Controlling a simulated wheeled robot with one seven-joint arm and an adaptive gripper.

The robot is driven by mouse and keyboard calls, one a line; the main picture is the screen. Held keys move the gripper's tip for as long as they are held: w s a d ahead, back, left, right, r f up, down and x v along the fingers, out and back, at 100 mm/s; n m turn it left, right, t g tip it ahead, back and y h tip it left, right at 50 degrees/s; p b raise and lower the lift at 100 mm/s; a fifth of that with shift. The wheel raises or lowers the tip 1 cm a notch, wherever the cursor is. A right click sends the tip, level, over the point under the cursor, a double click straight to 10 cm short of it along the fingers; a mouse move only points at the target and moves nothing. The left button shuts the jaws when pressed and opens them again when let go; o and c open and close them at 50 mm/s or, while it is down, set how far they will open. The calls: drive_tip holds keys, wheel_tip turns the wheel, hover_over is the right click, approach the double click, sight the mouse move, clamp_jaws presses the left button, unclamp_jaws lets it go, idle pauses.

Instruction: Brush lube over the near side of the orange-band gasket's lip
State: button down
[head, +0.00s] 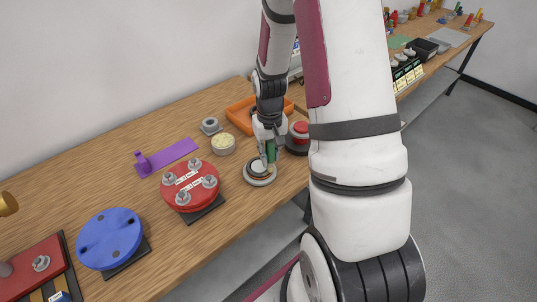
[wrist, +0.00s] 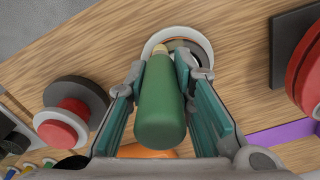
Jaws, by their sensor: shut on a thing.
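My gripper (head: 267,148) is shut on a green-handled brush (wrist: 160,105); the fingers also show in the wrist view (wrist: 160,72). The brush's short tan tip points away from the wrist camera. A round gasket (head: 260,169) with a pale outer ring, a dark ring and a thin orange-brown band lies on the table below the gripper. In the wrist view the gasket (wrist: 204,42) is partly hidden behind the brush and a finger. The tip overlaps its ring there; I cannot tell whether they touch.
A black-and-red round part (head: 299,131) stands right of the gripper. A red flange with bolts (head: 181,185) is left of the gasket, and a blue disc (head: 110,238) farther left. A pale-filled tin (head: 223,142), purple holder (head: 170,157) and orange tray (head: 237,116) lie behind.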

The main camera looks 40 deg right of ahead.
idle(0.4)
drive_tip(key=shift+a, duration=1.2)
drive_tip(key=shift+d, duration=0.1)
drive_tip(key=shift+d, duration=1.15)
drive_tip(key=shift+a, duration=0.15)
drive_tip(key=shift+a+p, duration=0.3)
drive_tip(key=shift+a, duration=0.7)
drive_tip(key=shift+f, duration=0.2)
